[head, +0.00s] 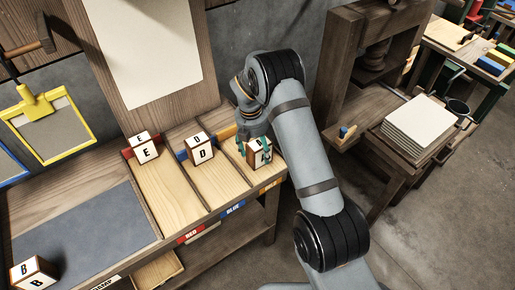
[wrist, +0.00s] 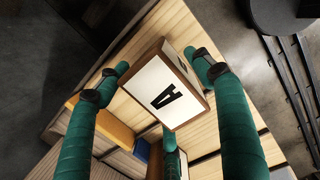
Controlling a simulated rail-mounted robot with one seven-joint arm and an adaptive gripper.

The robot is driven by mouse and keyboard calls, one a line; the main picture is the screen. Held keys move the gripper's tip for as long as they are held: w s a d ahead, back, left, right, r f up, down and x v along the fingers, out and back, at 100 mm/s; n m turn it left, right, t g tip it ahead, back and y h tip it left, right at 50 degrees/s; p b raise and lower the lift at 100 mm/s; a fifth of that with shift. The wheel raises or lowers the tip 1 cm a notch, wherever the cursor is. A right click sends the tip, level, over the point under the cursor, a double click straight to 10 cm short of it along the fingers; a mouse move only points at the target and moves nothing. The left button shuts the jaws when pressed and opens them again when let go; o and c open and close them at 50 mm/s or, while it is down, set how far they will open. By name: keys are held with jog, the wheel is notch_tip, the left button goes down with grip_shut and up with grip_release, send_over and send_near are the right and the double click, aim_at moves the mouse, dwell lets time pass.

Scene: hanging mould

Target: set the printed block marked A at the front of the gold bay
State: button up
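The block marked A (head: 257,156) is a white cube with brown edges, at the gold bay, towards its front. It is turned relative to the other blocks. In the wrist view the block (wrist: 163,95) lies between my green fingers, letter A facing me. My gripper (head: 254,150) is around it: two fingertips (wrist: 158,76) flank it and a third finger is at its lower edge. I cannot tell whether they press on it, or whether it rests on the wood.
Block D (head: 200,149) stands at the back of the blue bay, block E (head: 143,148) at the back of the red bay. Block B (head: 34,273) is at the bench's front left, by a grey mat (head: 85,235). Low dividers separate the bays. A paper stack (head: 418,127) is at right.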

jog(key=shift+o, duration=0.7)
jog(key=shift+a+r, duration=0.1)
jog(key=shift+r, duration=0.55)
jog(key=r, duration=0.7)
jog(key=s+a+r, duration=0.1)
jog(key=r, duration=0.3)
